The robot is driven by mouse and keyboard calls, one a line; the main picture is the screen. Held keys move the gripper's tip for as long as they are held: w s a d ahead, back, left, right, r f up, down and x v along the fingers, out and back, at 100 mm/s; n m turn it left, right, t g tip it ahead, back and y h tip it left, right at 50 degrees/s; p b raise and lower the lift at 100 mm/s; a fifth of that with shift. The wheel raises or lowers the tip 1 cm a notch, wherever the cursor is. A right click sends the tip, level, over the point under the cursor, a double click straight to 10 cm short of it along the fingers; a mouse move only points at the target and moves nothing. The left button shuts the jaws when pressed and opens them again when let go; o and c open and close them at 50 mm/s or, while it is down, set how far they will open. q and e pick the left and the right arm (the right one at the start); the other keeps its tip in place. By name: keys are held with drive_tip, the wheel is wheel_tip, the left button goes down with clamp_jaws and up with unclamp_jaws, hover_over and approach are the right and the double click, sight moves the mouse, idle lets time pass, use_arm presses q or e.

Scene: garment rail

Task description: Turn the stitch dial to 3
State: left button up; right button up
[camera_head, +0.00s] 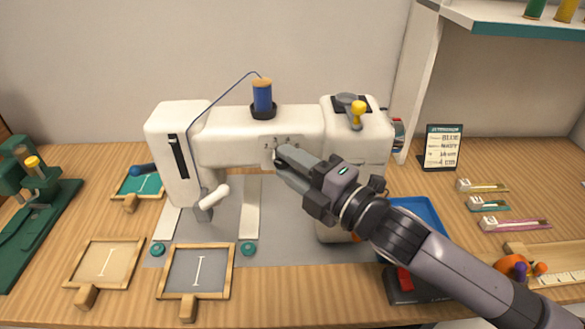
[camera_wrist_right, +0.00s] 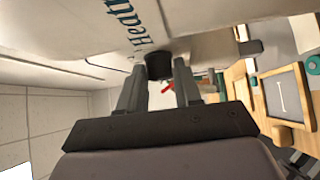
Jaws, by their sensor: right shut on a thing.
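A white sewing machine (camera_head: 260,135) stands on the wooden table. A small plate with numbers (camera_head: 283,141) is on the front of its arm, and the digits are too small to read surely. My right gripper (camera_head: 283,154) reaches in from the lower right to just below this plate. In the right wrist view, the dark round stitch dial (camera_wrist_right: 158,66) sits between the tips of my right gripper (camera_wrist_right: 159,80), which is shut on it. A small red mark (camera_wrist_right: 168,88) shows beside the dial. The dial's setting is hidden. My left gripper is not in view.
A blue thread spool (camera_head: 262,95) stands on top of the machine. Framed fabric pieces (camera_head: 198,270) lie at the front left. A blue tray (camera_head: 425,215) sits behind my right arm. A small sign (camera_head: 442,148) stands at the right, below a shelf (camera_head: 510,15).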

drive_tip(key=m+t+b, duration=0.1)
drive_tip(key=m+b, duration=0.1)
drive_tip(key=b, duration=0.1)
drive_tip(key=m+t+b, duration=0.2)
drive_tip(key=b, duration=0.1)
drive_tip(key=f+m+t+b, duration=0.1)
drive_tip(key=m+t+b, duration=0.1)
drive_tip(key=m+b, duration=0.1)
drive_tip(key=shift+a+f+y, duration=0.1)
drive_tip(key=shift+a+y, duration=0.05)
drive_tip(key=shift+y, duration=0.25)
drive_tip(key=o, duration=1)
drive_tip(key=shift+o, duration=0.2)
